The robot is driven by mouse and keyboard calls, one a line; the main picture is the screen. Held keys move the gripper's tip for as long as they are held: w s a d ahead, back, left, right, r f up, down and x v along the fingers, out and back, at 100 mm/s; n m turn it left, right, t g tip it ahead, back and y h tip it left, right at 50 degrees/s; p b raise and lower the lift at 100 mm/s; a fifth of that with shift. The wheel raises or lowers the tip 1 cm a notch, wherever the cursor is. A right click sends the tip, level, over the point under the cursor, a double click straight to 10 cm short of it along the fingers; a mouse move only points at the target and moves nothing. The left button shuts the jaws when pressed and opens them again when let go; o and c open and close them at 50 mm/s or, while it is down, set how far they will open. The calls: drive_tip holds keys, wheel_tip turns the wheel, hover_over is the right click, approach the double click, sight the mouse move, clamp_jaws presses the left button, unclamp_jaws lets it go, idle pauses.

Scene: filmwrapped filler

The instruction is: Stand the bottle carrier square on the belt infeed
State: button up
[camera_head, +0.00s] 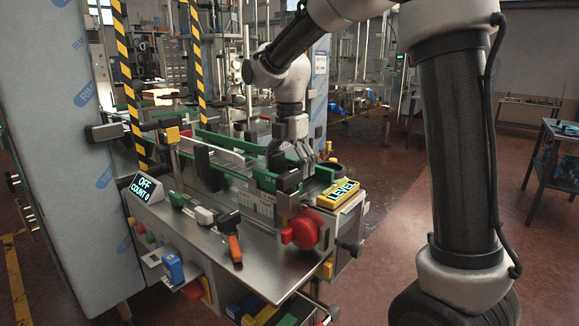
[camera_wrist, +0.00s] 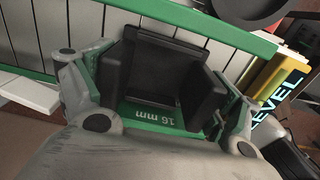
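My gripper (camera_head: 309,166) is low at the right end of the conveyor, over the green guide rails. In the wrist view my gripper (camera_wrist: 160,85) has its fingers spread on either side of a black block-like part (camera_wrist: 165,62). A green piece marked "16 mm" (camera_wrist: 150,115) lies between the fingers. I cannot tell whether the fingers press on either part. I cannot make out a bottle carrier with certainty. The conveyor's infeed end (camera_head: 262,200) stands behind the steel shelf.
A yellow box reading "LEVEL" (camera_head: 338,193) is right of my gripper, with a red knob (camera_head: 300,232) below. The steel shelf (camera_head: 190,236) bears an orange-handled tool (camera_head: 234,246) and a display reading "OFF, COUNT 0" (camera_head: 146,187). Striped posts (camera_head: 130,85) stand left.

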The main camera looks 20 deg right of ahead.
drive_tip(key=shift+o, duration=0.2)
drive_tip(key=shift+r, duration=0.1)
wheel_tip(320, 180, up, 12)
drive_tip(key=f, duration=0.1)
drive_tip(key=s+d+r+m, duration=0.2)
drive_tip(key=s+d+m, duration=0.2)
drive_tip(key=s+m, duration=0.1)
drive_tip(key=s+d+f+m+t, duration=0.1)
drive_tip(key=s+d+f+m, duration=0.2)
drive_tip(key=s+m, duration=0.3)
drive_tip(key=s+d+f+m+t, duration=0.2)
drive_tip(key=s+d+f+m, duration=0.2)
drive_tip(key=s+m, duration=0.3)
drive_tip(key=s+d+f+m+t, duration=0.1)
drive_tip(key=s+d+f+m, duration=0.2)
drive_tip(key=s+m, duration=0.3)
drive_tip(key=shift+s+d+f+m, duration=0.15)
drive_tip(key=shift+s+d+m, duration=0.3)
drive_tip(key=shift+s, duration=0.55)
